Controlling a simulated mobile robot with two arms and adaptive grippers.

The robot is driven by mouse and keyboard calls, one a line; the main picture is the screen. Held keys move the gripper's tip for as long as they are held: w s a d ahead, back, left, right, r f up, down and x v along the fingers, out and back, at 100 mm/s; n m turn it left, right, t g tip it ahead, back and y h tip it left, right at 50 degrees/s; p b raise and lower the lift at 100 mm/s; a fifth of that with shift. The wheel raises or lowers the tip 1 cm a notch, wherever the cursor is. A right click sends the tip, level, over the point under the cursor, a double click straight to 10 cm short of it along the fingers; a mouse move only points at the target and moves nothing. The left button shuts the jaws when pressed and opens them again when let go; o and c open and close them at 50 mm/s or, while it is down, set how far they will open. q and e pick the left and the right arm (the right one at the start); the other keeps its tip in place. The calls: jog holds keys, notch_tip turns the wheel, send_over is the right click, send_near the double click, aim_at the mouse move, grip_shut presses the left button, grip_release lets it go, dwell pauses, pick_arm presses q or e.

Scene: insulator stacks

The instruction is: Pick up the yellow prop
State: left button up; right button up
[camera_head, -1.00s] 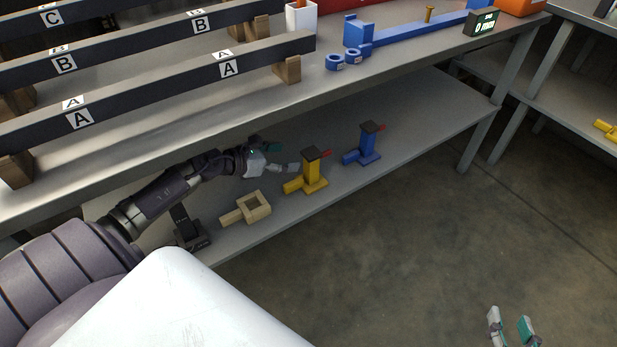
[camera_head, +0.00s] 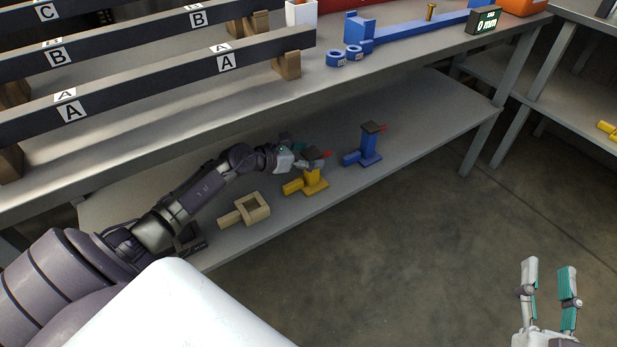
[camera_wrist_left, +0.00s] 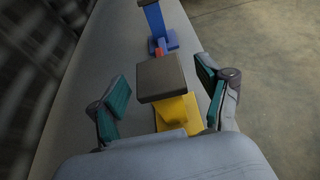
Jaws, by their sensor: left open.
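The yellow prop (camera_head: 313,182) stands upright on the lower shelf, with a dark square top and a red piece at its upper right. It also shows in the left wrist view (camera_wrist_left: 177,112), its dark top between my finger pads. My left gripper (camera_head: 305,158) is at the upper part of the prop, fingers apart on either side of it. In the left wrist view my left gripper (camera_wrist_left: 165,95) is open, with clear gaps beside the prop's top. My right gripper (camera_head: 548,283) is open and empty over the floor at the lower right.
A similar blue prop (camera_head: 368,148) stands beyond the yellow one. Open floor (camera_head: 420,240) lies to the right.

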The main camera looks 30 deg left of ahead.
pick_arm(q)
grip_shut()
jog(key=shift+r, duration=0.15)
jog(key=shift+r, duration=0.1)
dwell(0.4)
